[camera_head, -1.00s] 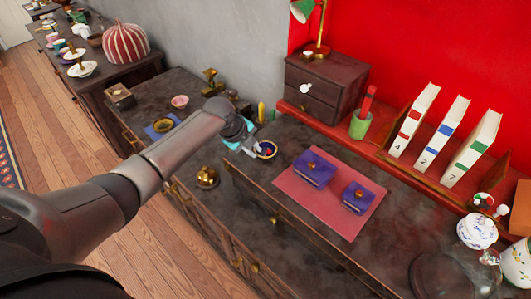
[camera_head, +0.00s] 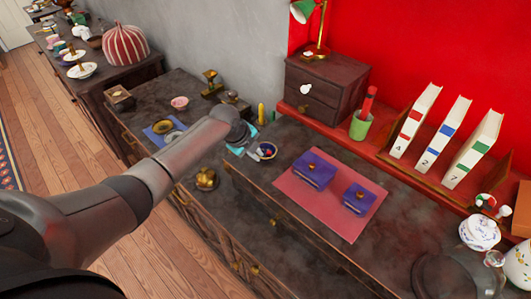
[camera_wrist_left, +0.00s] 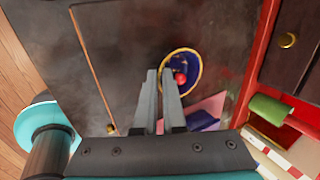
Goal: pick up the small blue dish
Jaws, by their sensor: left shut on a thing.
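The small blue dish (camera_head: 268,157) has a yellowish rim and small things inside. It is at the middle of the dark cabinet top, left of the pink mat. In the left wrist view the dish (camera_wrist_left: 187,58) shows as a narrow oval with a red ball inside. My left gripper (camera_head: 253,153) comes down at its left side, partly hidden by my wrist. In the left wrist view the fingers (camera_wrist_left: 160,74) are close together with the dish's near left rim between them. I cannot tell whether the dish is clear of the surface. My right gripper is out of view.
The pink mat (camera_head: 340,215) with two purple boxes lies to the right. A green cup (camera_head: 360,125) and a small dark chest (camera_head: 325,90) stand behind. Bare cabinet top lies in front of the mat.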

